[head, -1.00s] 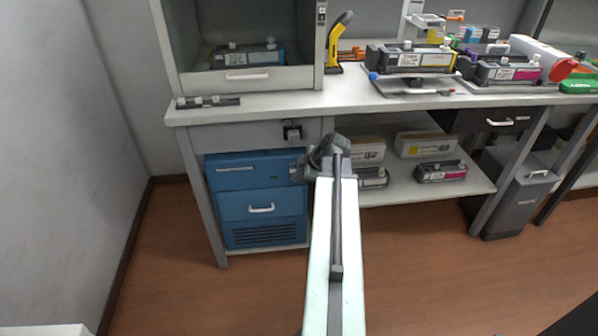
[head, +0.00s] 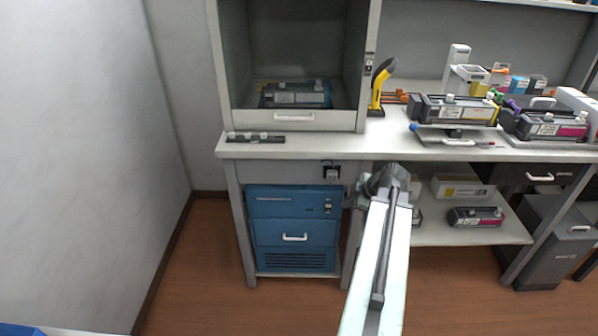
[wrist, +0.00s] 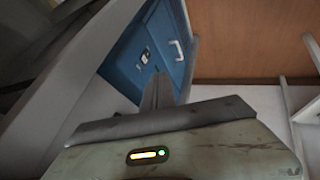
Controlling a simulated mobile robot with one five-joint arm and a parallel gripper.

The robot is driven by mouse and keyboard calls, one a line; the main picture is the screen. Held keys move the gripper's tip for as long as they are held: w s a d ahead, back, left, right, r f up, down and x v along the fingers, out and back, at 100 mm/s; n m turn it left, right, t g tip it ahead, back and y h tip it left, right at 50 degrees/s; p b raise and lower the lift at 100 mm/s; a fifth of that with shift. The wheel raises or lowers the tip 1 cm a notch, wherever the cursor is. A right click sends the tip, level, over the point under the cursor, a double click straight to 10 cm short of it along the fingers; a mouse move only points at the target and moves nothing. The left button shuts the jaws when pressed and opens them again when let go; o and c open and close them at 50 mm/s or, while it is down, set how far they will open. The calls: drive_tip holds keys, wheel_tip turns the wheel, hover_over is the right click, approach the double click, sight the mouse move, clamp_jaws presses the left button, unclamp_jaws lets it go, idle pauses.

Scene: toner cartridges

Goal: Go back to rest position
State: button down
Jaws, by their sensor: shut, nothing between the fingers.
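My gripper (head: 388,180) is at the far end of my pale arm in the head view, in front of the bench's lower part, right of the blue drawer unit (head: 292,232). Its fingers are hard to make out there. In the wrist view, the gripper (wrist: 157,92) shows as dark narrow fingers, shut and empty, with the blue unit behind them. It appears apart from the bench and the unit, though the exact gap is unclear.
A cabinet (head: 292,118) with a dark cartridge (head: 296,94) inside stands on the bench (head: 330,148). A yellow-labelled cartridge (head: 455,109) and a magenta-labelled one (head: 545,124) are to the right. A lower shelf (head: 450,237) holds more cartridges. Open floor (head: 220,300) lies in front.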

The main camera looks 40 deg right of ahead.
drive_tip(key=w+a+n+y, duration=0.2)
drive_tip(key=w+a+n, duration=0.1)
drive_tip(key=w+a, duration=0.95)
drive_tip(key=w+a+f+n+g+y, duration=0.1)
drive_tip(key=w+a+n+g, duration=0.1)
drive_tip(key=a, duration=0.9)
drive_tip(key=w+a+f+n+g, duration=0.1)
drive_tip(key=w+a, duration=0.1)
drive_tip(key=a, duration=0.9)
drive_tip(key=s+a+f+m+g+h, duration=0.1)
drive_tip(key=s+a+m+g, duration=0.15)
drive_tip(key=a, duration=0.45)
drive_tip(key=s+a+f+m+g+h, duration=0.1)
drive_tip(key=s+a+m, duration=0.15)
drive_tip(key=a, duration=0.55)
drive_tip(key=s+d+m+h, duration=0.15)
drive_tip(key=d+m, duration=0.25)
drive_tip(key=m, duration=0.6)
wheel_tip(320, 180, up, 21)
drive_tip(key=p, duration=2.1)
drive_tip(key=shift+s+a+g+p, duration=0.15)
drive_tip(key=shift+a+g+p, duration=0.1)
drive_tip(key=shift+g+p, duration=0.1)
